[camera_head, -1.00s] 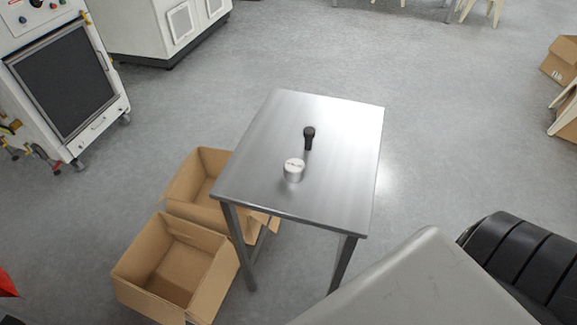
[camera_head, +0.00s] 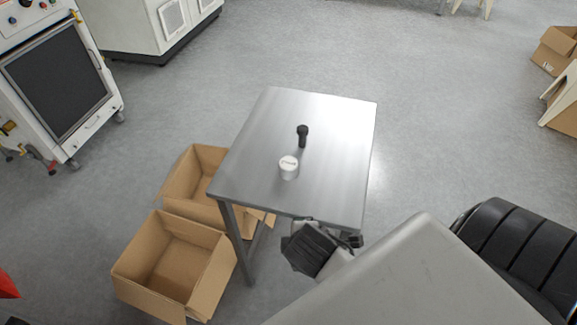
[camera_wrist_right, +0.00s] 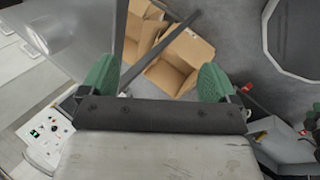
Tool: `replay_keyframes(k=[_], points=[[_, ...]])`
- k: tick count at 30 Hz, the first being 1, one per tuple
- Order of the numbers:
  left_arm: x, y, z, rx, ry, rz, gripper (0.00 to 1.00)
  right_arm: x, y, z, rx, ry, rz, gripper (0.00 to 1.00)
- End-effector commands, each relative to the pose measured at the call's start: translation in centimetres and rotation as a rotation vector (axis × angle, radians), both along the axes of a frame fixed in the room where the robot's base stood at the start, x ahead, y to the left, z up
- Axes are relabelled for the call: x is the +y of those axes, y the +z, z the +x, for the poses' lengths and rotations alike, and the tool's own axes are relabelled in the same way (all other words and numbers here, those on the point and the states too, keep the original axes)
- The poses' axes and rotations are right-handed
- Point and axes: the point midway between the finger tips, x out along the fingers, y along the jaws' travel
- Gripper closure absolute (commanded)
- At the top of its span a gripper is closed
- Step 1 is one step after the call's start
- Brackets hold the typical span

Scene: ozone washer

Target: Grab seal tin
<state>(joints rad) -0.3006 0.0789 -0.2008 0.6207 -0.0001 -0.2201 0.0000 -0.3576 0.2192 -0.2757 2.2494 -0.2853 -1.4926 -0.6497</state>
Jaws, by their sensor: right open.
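The seal tin appears to be the small white cylinder (camera_head: 289,169) with dark print on its lid. It stands upright on the grey metal table (camera_head: 330,180), left of the middle. My right gripper (camera_head: 328,228) shows partly at the table's front edge, below and right of the tin and clear of it. In the right wrist view its two green fingers (camera_wrist_right: 160,82) are wide apart with nothing between them. I cannot make out the tin in that view. My left gripper is not in view.
A black upright object (camera_head: 302,136) stands just behind the tin. Open cardboard boxes (camera_head: 150,270) sit on the floor left of the table, and also show between the fingers in the right wrist view (camera_wrist_right: 180,62). The rest of the tabletop is clear.

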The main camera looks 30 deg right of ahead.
Motion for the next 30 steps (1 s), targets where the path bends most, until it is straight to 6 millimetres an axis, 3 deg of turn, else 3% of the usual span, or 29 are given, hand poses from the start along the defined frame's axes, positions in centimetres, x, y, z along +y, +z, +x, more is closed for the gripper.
replay_keyframes(k=[9,15,20,30], points=[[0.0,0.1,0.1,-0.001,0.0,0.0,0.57,-2.5,2.7,8.9,0.1,0.667,-0.814,0.1],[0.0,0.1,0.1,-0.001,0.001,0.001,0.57,-3.4,4.3,12.3,0.235,0.892,-1.197,0.1],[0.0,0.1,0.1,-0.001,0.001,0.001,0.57,-3.9,4.6,13.5,0.286,0.946,-1.303,0.1],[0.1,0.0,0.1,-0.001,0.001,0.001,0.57,-6.7,2.7,16.8,0.29,0.949,-1.302,0.1]])
